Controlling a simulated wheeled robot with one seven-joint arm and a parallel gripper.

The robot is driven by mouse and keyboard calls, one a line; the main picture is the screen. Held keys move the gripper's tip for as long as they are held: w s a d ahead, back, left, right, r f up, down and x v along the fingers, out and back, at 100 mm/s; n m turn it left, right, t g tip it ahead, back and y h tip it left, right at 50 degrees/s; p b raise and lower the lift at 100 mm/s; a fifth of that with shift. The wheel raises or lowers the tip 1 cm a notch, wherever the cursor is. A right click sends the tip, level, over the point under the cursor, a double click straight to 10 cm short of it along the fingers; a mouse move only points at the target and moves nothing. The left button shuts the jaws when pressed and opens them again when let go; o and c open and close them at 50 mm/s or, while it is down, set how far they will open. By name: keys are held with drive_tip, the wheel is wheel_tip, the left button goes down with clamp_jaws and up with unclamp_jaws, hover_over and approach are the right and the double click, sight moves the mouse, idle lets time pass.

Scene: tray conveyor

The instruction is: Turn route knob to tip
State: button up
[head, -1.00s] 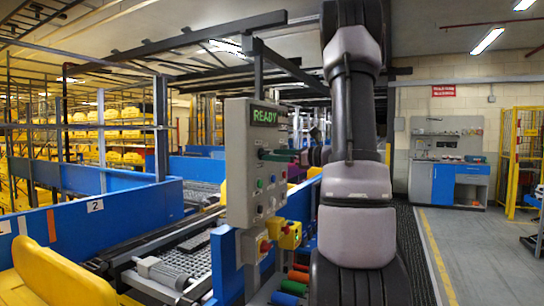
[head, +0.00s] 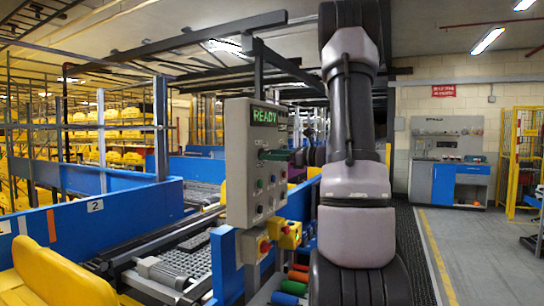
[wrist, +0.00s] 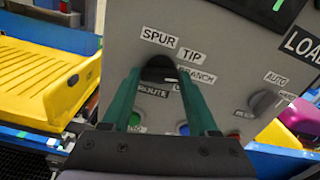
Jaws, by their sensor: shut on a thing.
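The route knob (wrist: 159,69) is a black knob on the grey control panel (wrist: 225,60), with labels SPUR, TIP and BRANCH around it and ROUTE below. My gripper (wrist: 158,76) has its two green fingers on either side of the knob, shut on it. The fingers and the wrist hide part of the knob, and I cannot tell which label it points at. In the head view the panel (head: 238,185) stands left of my arm, its display (head: 264,117) reading READY. My gripper (head: 276,155) reaches its face from the right there.
A second knob (wrist: 262,102), marked AUTO, sits to the right on the panel. Green (wrist: 134,119) and blue (wrist: 184,129) buttons lie below the route knob. A yellow box (head: 286,235) with a button is below the panel. A yellow tray (wrist: 45,85) is at the left.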

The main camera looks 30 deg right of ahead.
drive_tip(key=shift+n, duration=3.6)
drive_tip(key=o, duration=1.4)
drive_tip(key=shift+d, duration=0.1)
drive_tip(key=v, duration=1)
drive_tip(key=shift+s+d, duration=0.2)
drive_tip(key=shift+s, duration=0.15)
